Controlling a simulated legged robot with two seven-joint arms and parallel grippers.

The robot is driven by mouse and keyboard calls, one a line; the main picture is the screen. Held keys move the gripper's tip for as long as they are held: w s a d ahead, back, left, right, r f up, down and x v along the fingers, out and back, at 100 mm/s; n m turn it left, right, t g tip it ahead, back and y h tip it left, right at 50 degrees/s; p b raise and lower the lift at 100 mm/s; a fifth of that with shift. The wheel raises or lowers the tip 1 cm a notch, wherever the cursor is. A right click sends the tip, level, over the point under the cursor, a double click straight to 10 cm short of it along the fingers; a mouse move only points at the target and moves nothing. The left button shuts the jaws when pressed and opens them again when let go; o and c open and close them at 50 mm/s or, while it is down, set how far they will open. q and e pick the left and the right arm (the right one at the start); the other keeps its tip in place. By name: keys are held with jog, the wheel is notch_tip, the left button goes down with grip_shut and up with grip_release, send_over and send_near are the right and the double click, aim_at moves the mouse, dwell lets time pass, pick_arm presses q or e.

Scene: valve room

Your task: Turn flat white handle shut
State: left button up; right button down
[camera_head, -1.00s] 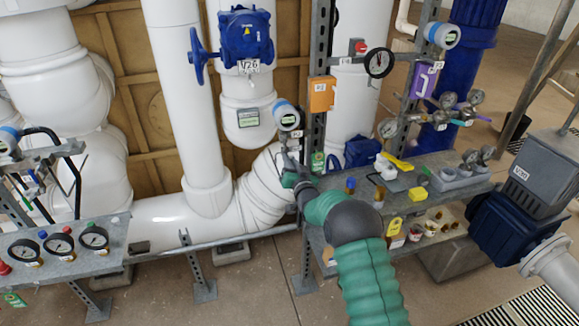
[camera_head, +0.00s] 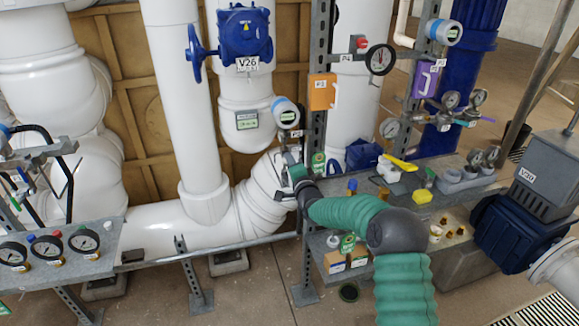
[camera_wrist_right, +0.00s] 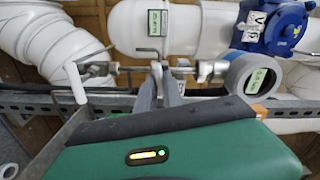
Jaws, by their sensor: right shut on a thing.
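A small metal pipe assembly (camera_wrist_right: 115,70) runs across the wrist view in front of the white pipes, with a round-faced gauge (camera_wrist_right: 252,77) at its right end. A flat white handle (camera_wrist_right: 75,83) hangs at its left end, apart from my fingers. My right gripper (camera_wrist_right: 160,78) is shut at the middle of this assembly, by a thin bent grey lever (camera_wrist_right: 148,51). The exact grip spot is small and partly hidden by the fingers. In the head view my right gripper (camera_head: 291,162) is below the blue-and-white gauge (camera_head: 286,111).
A grey steel post (camera_head: 318,100) with an orange box (camera_head: 322,92) stands just right of the gripper. A shelf (camera_head: 455,205) with several small items lies beside my right arm. Pressure gauges (camera_head: 50,250) stand at lower left.

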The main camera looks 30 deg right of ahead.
jog(key=shift+d+f+m+b, duration=0.15)
jog(key=shift+m+b, duration=0.15)
jog(key=shift+m, duration=0.4)
jog(key=shift+a+f+m+b, duration=0.1)
jog(key=shift+m+b, duration=0.15)
jog(key=shift+m, duration=0.45)
jog(key=c, duration=1.6)
grip_release()
jog(key=shift+d, duration=0.1)
jog(key=shift+o, duration=0.6)
jog(key=shift+s, duration=0.1)
jog(key=v, duration=1.6)
jog(key=shift+s+b, duration=0.3)
jog(key=shift+s, duration=0.05)
